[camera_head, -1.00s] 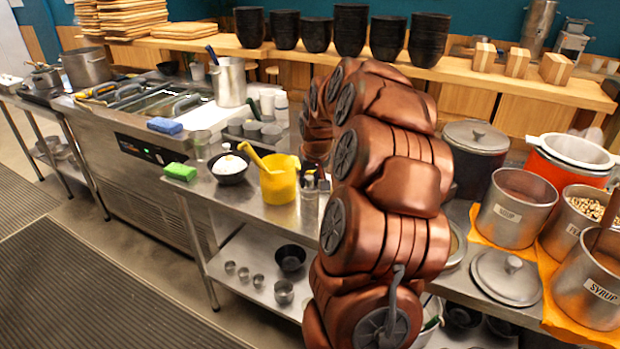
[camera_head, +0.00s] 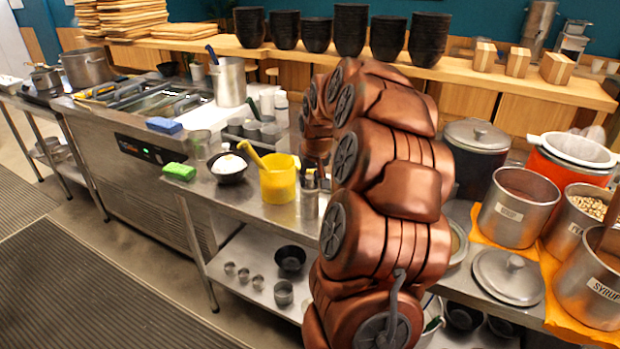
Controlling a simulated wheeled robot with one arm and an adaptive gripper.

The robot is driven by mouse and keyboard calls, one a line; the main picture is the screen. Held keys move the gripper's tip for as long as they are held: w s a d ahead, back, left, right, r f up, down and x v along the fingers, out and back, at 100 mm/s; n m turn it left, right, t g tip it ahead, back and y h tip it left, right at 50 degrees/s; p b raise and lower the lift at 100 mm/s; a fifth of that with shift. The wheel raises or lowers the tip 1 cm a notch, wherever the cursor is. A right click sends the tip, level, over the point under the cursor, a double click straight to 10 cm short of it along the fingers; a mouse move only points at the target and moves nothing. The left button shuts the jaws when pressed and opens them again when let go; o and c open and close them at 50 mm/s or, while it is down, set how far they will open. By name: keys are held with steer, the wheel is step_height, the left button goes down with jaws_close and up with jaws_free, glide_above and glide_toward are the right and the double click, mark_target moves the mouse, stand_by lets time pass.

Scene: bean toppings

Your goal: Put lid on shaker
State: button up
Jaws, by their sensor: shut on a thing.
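A small metal shaker (camera_head: 309,206) stands on the steel counter, just right of the yellow tub. My gripper (camera_head: 312,176) is small in the view and partly hidden behind my copper-coloured arm. It points down at the shaker's top, shut on a small metallic piece that looks like the shaker lid (camera_head: 310,183). The lid appears right at or just above the shaker's mouth. I cannot tell whether the two touch.
A yellow tub (camera_head: 278,180) with a yellow-handled tool stands close left of the shaker. A black bowl (camera_head: 229,172) with white contents and a green sponge (camera_head: 179,171) lie farther left. Syrup pots (camera_head: 592,285) and a loose large lid (camera_head: 508,277) are at the right.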

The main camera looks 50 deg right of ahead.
steer(key=o, duration=0.8)
steer(key=shift+o, duration=0.4)
steer(key=o, duration=0.4)
steer(key=shift+o, duration=0.2)
steer(key=shift+r+p, duration=0.35)
steer(key=shift+r, duration=2.85)
